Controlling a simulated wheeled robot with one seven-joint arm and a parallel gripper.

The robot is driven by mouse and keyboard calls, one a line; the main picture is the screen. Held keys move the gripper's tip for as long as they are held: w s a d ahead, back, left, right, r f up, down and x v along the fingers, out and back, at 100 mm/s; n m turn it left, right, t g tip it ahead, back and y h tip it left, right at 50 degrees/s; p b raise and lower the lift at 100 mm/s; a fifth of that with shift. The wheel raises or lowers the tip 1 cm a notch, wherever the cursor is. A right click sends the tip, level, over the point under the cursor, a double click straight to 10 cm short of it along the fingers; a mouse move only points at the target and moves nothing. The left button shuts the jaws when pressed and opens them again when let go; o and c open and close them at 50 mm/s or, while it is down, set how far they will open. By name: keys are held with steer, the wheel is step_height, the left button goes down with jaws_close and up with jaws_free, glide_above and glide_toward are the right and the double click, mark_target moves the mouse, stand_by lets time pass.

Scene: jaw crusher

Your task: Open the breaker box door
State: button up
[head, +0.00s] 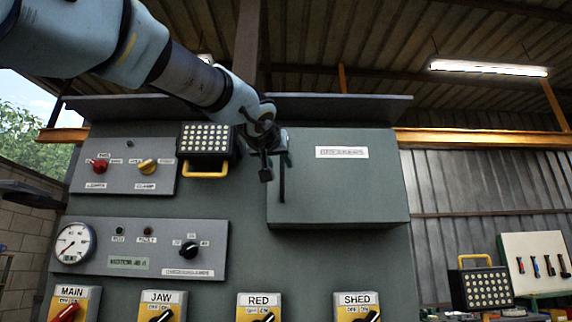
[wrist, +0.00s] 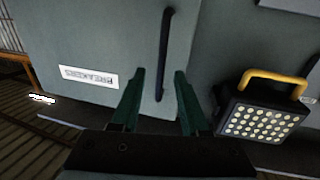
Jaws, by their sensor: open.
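The breaker box (head: 345,190) is a grey-green box on the panel, with a white label reading BREAKERS (head: 342,152). Its door looks shut. A dark upright bar handle (head: 282,178) stands near the left side of the door. My gripper (head: 266,172) is in front of the box's left edge, close to the handle. In the wrist view, the open fingers (wrist: 160,75) appear on either side of the handle (wrist: 165,50). I cannot tell whether they reach around it in depth. The label (wrist: 90,77) also shows there, upside down.
A work lamp with a yellow handle (head: 205,140) is left of the box, close to my gripper. Switch panels (head: 125,172) and a gauge (head: 73,243) lie farther left. A row of labelled switches (head: 258,308) runs below. A ledge (head: 345,107) juts out above the box.

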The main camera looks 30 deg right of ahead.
mark_target(282, 169)
steer(key=shift+p+x, duration=0.6)
steer(key=shift+x, duration=2.2)
steer(key=shift+c, duration=0.3)
steer(key=shift+a, duration=0.1)
jaws_close()
